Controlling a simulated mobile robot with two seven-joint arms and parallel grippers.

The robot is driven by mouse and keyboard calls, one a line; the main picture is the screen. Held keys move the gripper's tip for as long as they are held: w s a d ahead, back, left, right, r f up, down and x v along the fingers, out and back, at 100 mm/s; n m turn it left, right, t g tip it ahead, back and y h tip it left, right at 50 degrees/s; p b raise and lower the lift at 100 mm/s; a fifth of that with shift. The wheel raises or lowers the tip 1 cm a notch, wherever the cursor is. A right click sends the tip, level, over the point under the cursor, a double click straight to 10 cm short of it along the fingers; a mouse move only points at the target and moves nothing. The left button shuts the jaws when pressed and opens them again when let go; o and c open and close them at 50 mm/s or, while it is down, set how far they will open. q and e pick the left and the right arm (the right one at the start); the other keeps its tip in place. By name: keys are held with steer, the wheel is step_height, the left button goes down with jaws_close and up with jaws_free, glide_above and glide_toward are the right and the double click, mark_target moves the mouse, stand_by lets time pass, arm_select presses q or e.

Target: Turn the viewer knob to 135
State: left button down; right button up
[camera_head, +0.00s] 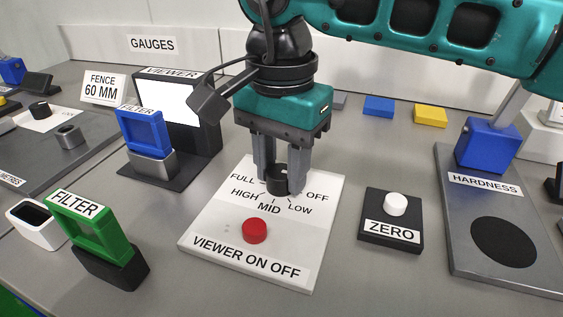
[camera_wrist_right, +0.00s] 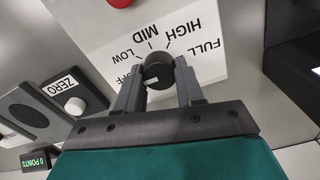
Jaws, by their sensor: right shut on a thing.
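The viewer knob (camera_head: 278,184) is a small black round knob on the white panel (camera_head: 205,243) marked VIEWER ON OFF. Around it are the labels FULL, HIGH, MID, LOW and OFF. My right gripper (camera_head: 281,178) comes down from above with its two grey fingers on either side of the knob and is shut on it. In the right wrist view the knob (camera_wrist_right: 158,70) sits between the fingertips (camera_wrist_right: 160,82). A small white mark shows on its near side, but I cannot tell its exact setting. My left gripper is not in view.
A red button (camera_head: 254,230) sits in front of the knob on the same panel. The viewer (camera_head: 209,137), with a lit white screen and a blue filter (camera_head: 143,131), stands behind left. A green filter (camera_head: 103,239) is at the front left. The ZERO button box (camera_head: 391,233) is to the right.

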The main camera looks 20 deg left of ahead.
steer(key=shift+m, duration=0.3)
steer(key=m, duration=0.2)
steer(key=shift+m, duration=0.3)
steer(key=m, duration=0.3)
steer(key=shift+d+m, duration=0.1)
steer(key=shift+m, duration=0.2)
steer(key=m, duration=0.6)
steer(key=shift+s, duration=0.1)
steer(key=m, duration=0.4)
steer(key=shift+b, duration=0.3)
steer(key=m, duration=0.3)
steer(key=shift+m, duration=0.3)
steer(key=m+b, duration=0.1)
steer(key=m, duration=0.3)
steer(key=shift+s, duration=0.1)
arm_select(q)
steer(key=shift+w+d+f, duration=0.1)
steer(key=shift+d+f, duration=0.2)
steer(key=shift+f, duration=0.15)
arm_select(e)
steer(key=shift+r+m, duration=0.1)
steer(key=shift+m, duration=1)
